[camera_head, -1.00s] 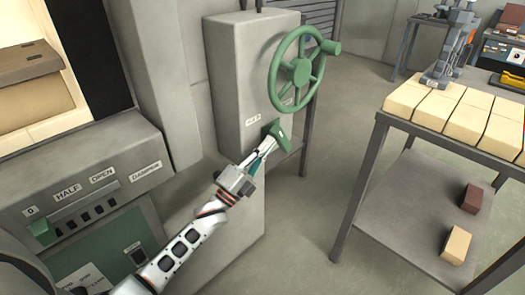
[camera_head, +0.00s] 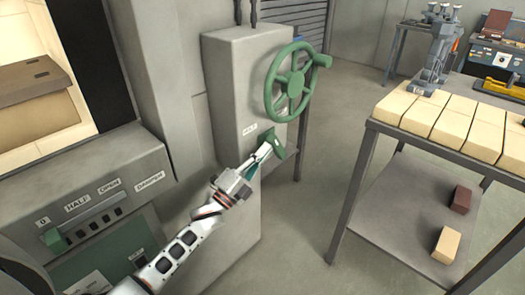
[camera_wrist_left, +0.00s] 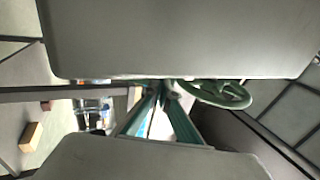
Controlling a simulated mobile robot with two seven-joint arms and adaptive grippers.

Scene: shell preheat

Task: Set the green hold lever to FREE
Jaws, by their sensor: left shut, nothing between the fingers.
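The green hold lever (camera_head: 277,146) sits on the front of the grey cabinet (camera_head: 228,95), below the green handwheel (camera_head: 291,82). A small white label (camera_head: 250,129) is just above it, too small to read surely. My left gripper (camera_head: 266,151) is shut and empty, its tips at the lever's lower left side. I cannot tell whether they touch it. In the left wrist view the teal fingers (camera_wrist_left: 164,98) come together near the handwheel (camera_wrist_left: 222,94), and the lever cannot be made out. My right gripper is not in view.
A damper panel (camera_head: 148,160) with a slot and a small green handle (camera_head: 53,238) stands at left. At right, a table (camera_head: 372,125) bears pale blocks and a grey mechanism (camera_head: 432,62). Two loose blocks lie on its lower shelf (camera_head: 400,225). Floor between is clear.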

